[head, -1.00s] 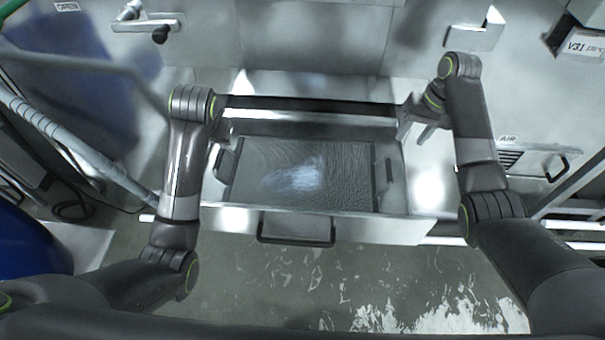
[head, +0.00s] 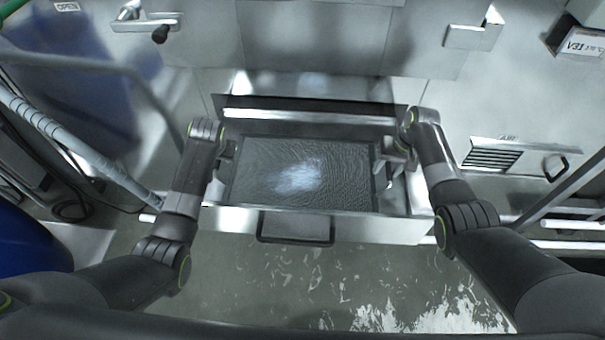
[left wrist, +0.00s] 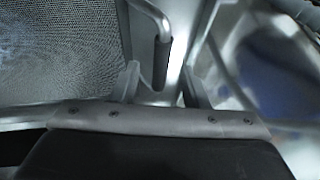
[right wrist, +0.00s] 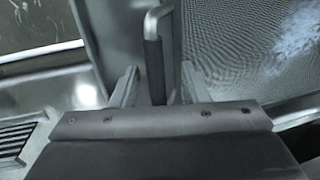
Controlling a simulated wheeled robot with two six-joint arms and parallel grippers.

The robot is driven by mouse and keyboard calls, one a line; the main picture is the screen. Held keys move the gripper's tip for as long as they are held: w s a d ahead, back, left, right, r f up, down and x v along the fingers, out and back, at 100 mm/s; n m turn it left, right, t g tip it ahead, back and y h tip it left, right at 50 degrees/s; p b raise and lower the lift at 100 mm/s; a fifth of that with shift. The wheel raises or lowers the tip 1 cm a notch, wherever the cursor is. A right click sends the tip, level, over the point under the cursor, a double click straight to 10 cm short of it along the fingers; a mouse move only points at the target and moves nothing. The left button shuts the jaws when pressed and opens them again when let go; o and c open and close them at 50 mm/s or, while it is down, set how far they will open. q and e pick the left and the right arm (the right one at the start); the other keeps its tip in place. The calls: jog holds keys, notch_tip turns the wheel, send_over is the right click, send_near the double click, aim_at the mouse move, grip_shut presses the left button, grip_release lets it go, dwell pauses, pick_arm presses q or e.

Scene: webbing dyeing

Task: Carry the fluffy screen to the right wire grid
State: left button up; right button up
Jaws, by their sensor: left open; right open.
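The fluffy screen (head: 340,185), a dark framed mesh with a pale fuzzy patch in its middle, lies flat in an open metal drawer. It has a grip bar on each side. My left gripper (head: 228,152) is at its left side; in the left wrist view the open fingers (left wrist: 160,86) stand either side of one bar (left wrist: 162,62). My right gripper (head: 394,160) is at its right side; in the right wrist view the open fingers (right wrist: 158,84) stand either side of the other bar (right wrist: 154,65). I cannot make out a wire grid.
The drawer front (head: 385,229) has a dark handle (head: 297,241). Metal cabinet walls stand behind, with a vent (head: 490,158) at right. Pale rails run along the right, a blue barrel (head: 30,240) stands at left, and wet floor lies in front.

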pick_arm(q)
jog(key=shift+w+f, duration=0.1)
jog(key=shift+f, duration=0.05)
pick_arm(e)
jog(key=shift+f, duration=0.15)
pick_arm(q)
jog(key=shift+c, duration=0.4)
pick_arm(e)
jog(key=shift+c, duration=0.4)
pick_arm(q)
grip_shut()
pick_arm(e)
grip_shut()
